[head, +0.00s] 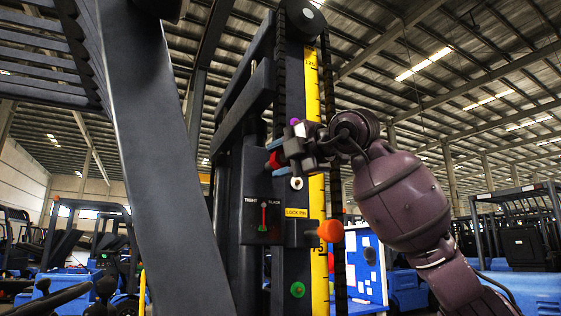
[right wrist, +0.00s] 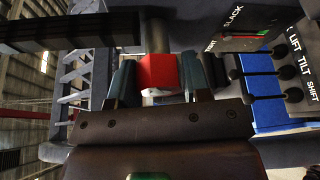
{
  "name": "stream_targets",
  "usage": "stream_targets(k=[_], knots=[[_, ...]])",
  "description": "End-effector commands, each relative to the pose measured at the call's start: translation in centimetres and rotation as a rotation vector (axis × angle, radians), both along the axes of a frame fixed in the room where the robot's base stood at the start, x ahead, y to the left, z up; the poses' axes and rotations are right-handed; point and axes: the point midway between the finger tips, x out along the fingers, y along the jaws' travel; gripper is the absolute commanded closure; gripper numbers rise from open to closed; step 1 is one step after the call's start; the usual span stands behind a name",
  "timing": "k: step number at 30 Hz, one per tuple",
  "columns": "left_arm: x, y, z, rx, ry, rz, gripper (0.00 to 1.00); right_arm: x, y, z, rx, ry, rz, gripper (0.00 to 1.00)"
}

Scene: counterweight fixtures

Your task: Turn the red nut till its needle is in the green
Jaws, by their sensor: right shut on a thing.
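The red nut (right wrist: 158,72) sits at the end of a metal rod in the right wrist view. It is between the two fingers of my right gripper (right wrist: 163,88), which is shut on it. In the head view my right gripper (head: 281,158) is at the mast, and only a bit of the red nut (head: 274,160) shows past it. The gauge (head: 263,220) marked TIGHT and SLACK is on the dark mast plate below the gripper. Its needle looks about upright, but it is too small to tell whether it is in the green. My left gripper is out of view.
An orange knob (head: 330,231), a yellow lock pin label (head: 300,213) and a green knob (head: 297,289) are on the mast below my right gripper. A yellow scale (head: 319,270) runs up it. Levers marked LIFT, TILT and SHIFT (right wrist: 272,75) show in the right wrist view.

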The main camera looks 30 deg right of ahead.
Motion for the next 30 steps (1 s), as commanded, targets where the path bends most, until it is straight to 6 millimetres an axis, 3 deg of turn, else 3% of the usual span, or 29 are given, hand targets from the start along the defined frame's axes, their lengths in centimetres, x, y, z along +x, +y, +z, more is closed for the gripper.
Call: stream_targets(k=[10,11,15,25,30], knots=[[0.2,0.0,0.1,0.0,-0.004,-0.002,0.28,0.0,-0.1,0.1,0.001,-0.001,-0.002,0.8],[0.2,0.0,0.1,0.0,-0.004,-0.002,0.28,0.0,-0.1,0.1,0.001,-0.001,-0.002,0.53],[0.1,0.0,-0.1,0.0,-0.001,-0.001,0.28,0.0,-0.1,0.0,0.001,-0.001,-0.002,0.31],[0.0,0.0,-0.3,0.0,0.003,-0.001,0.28,-0.2,-0.1,0.0,0.0,-0.001,-0.001,0.3],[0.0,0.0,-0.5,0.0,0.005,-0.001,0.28,-1.8,-0.7,0.1,0.001,-0.001,-0.002,0.3]])
